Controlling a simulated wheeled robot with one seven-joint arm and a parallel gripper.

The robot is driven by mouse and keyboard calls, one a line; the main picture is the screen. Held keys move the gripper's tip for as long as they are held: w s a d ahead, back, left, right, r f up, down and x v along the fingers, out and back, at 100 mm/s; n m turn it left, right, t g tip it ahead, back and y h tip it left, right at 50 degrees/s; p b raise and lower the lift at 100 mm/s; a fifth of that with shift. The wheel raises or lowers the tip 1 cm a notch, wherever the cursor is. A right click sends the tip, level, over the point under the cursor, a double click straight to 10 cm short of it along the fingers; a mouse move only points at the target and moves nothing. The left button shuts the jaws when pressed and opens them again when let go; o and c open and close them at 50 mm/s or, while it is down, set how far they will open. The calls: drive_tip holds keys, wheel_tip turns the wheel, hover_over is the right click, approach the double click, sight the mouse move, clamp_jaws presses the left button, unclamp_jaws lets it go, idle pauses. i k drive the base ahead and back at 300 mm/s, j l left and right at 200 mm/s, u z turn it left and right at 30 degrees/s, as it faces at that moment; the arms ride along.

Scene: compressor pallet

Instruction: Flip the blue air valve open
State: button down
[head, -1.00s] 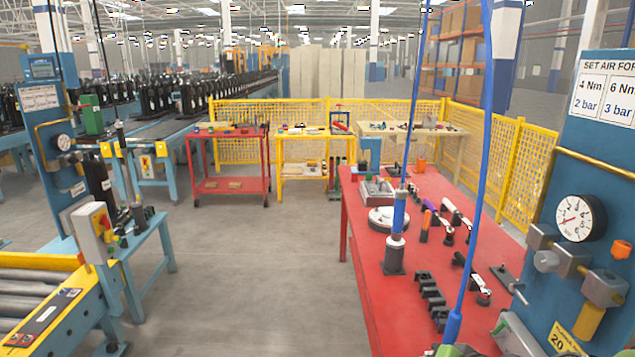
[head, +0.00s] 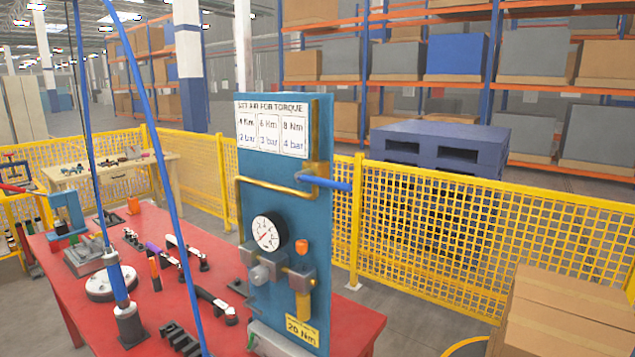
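The blue air valve lever (head: 325,183) shows in the head view on the right side of a tall blue air panel (head: 255,215). It is a straight blue handle, lying about level and sticking out to the right past the panel edge. Its inner end meets the brass pipe (head: 318,130) at the upper right of the panel. A round white pressure gauge (head: 268,233) sits below; its exact reading is too small to tell. My gripper is not in view.
The panel stands by a red table (head: 345,325) with tools and a hanging blue-bodied screwdriver (head: 118,285). A blue hose (head: 160,150) hangs left of the panel. A yellow mesh fence (head: 430,225) runs behind. Cardboard boxes (head: 560,310) stand at lower right.

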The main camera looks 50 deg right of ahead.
sight(307, 176)
drive_tip(key=i+l+z, duration=0.1)
drive_tip(key=z, duration=1.2)
